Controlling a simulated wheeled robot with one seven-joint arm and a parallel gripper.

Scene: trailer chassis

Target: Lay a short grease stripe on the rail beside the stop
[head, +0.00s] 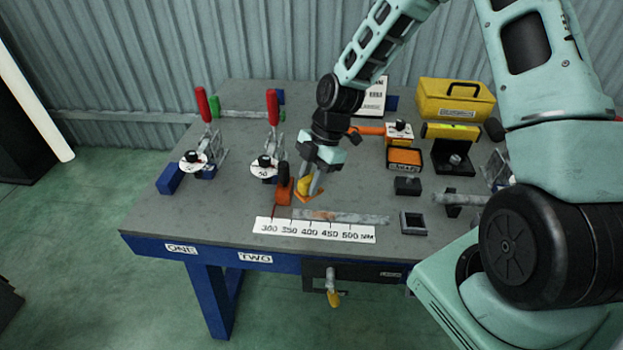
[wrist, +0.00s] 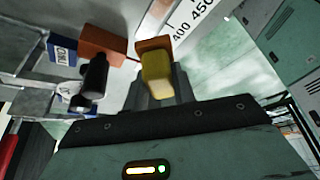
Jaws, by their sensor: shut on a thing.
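My gripper (head: 312,186) is shut on a yellow block-like applicator (head: 304,184) with a flat orange-brown end. In the wrist view the applicator (wrist: 157,78) sits between the fingers, its orange end (wrist: 154,43) pointing away from the palm. The orange stop block (head: 284,196) with a black knob stands just left of the applicator; the wrist view shows the stop (wrist: 102,44) and its knob (wrist: 95,76) beside it. The grey rail (head: 355,217) runs right along the back of the scale, with a brownish patch near its left part. I cannot tell whether the applicator touches the rail.
A white scale (head: 313,231) marked 300 to 500 lies along the front edge. Red-handled clamps (head: 271,108) stand left. An orange-topped tin (head: 404,159), black block (head: 407,186), square frame (head: 413,222) and yellow toolbox (head: 456,99) are right. The table's left front (head: 190,218) is clear.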

